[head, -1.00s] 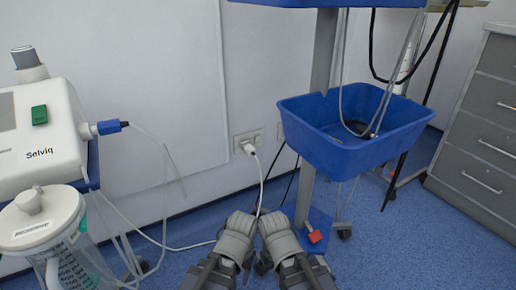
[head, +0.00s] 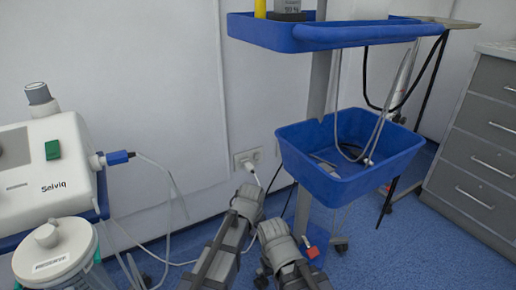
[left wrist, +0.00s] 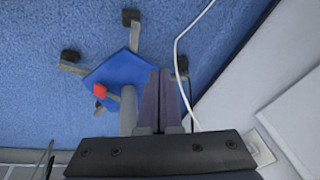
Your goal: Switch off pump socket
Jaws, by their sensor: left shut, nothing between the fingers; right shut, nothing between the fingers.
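The wall socket (head: 237,163) is a white plate low on the wall, with a white plug (head: 253,155) and cable in it. Its switch is too small to make out. My left gripper (head: 249,190) is shut and empty, just below the socket and apart from it. My right gripper (head: 270,226) is shut and empty, lower, near the trolley column. In the left wrist view my left gripper's fingers (left wrist: 166,100) are together, and the socket plate (left wrist: 262,148) shows partly at the lower right, cut by the gripper body.
A blue basket (head: 345,185) on a trolley column hangs right of the socket, with a blue shelf (head: 290,38) above. A white Selviq pump unit (head: 50,165) and a jar (head: 55,255) stand left. Grey drawers (head: 475,160) are at right. Cables hang below the socket.

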